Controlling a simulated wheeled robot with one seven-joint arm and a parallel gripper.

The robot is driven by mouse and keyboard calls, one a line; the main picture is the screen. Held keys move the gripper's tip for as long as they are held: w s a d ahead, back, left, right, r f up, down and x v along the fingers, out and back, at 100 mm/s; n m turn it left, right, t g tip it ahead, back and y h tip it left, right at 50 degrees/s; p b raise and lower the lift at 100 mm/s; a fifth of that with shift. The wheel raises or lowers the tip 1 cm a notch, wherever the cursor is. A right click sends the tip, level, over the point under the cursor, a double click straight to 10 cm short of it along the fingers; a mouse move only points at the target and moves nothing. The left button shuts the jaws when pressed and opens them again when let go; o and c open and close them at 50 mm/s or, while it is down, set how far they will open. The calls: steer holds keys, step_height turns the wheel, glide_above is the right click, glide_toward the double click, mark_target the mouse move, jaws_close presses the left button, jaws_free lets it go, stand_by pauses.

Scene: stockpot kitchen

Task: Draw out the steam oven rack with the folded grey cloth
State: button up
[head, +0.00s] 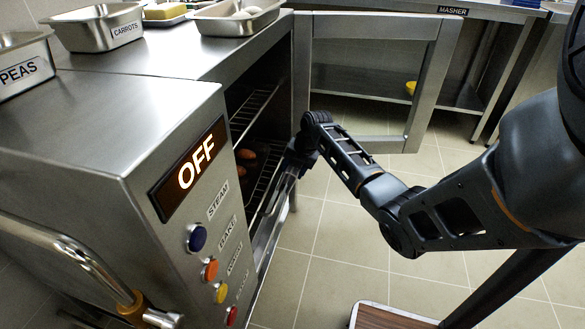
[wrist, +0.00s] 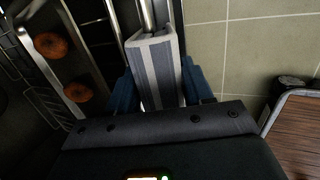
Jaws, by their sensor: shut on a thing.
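The steam oven (head: 120,130) stands at the left with its door (head: 430,85) swung wide open. The oven rack (head: 262,190) shows in the dark opening, with brown round items (head: 246,154) on or by it. The wrist view shows the rack's wires and rails (wrist: 95,50) at the left. My gripper (head: 303,150) is at the front of the opening. In the wrist view its blue fingers (wrist: 165,90) are shut on the folded grey cloth (wrist: 152,60), a striped pad. A metal bar runs into the cloth's far end; the cloth hides their contact.
A lit OFF display (head: 188,165) and coloured buttons (head: 210,269) are on the oven's front panel. Steel pans marked PEAS (head: 22,70) and CARROTS (head: 100,30) stand on top. A brown-topped stand (head: 390,317) is low in front. Tiled floor (head: 330,220) beside the opening is clear.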

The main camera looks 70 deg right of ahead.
steer(key=s+p, duration=0.2)
steer(key=s, duration=0.4)
steer(key=shift+d+p, duration=0.25)
steer(key=shift+p, duration=0.05)
stand_by(0.4)
steer(key=s+p, duration=0.2)
steer(key=s, duration=0.4)
steer(key=shift+d, duration=0.25)
stand_by(0.3)
steer(key=s+p, duration=0.1)
steer(key=s, duration=0.5)
steer(key=shift+d+p, duration=0.2)
steer(key=shift+p, duration=0.15)
stand_by(0.5)
steer(key=shift+s, duration=0.15)
